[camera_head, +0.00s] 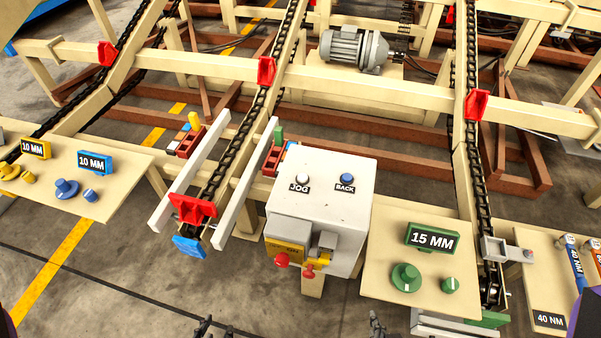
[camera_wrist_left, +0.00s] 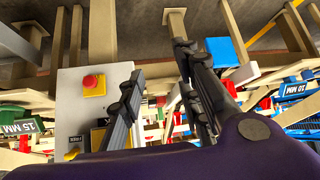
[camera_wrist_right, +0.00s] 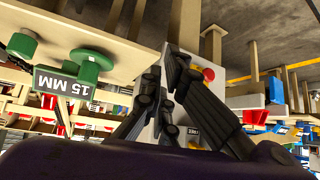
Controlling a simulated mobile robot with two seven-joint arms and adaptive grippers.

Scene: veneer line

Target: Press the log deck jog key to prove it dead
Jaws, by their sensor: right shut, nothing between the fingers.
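The jog key (camera_head: 302,179) is a round white button labelled JOG on top of a white control box (camera_head: 325,205). A blue button (camera_head: 347,178) labelled BACK sits to its right. My right gripper (camera_head: 377,325) shows at the bottom edge of the head view, below and right of the box. It is shut and empty, apart from the key. My left gripper (camera_head: 205,325) is at the bottom edge, left of the box. Its fingers stand apart and empty in the left wrist view (camera_wrist_left: 158,72). I cannot make out the jog key in either wrist view.
A red knob (camera_head: 281,259) and a small red piece (camera_head: 309,272) stick out from the box's front. A table (camera_head: 385,275) with a green 15 MM block (camera_head: 432,238) stands right. Grey rails and a chain with a red stop (camera_head: 193,208) lie left.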

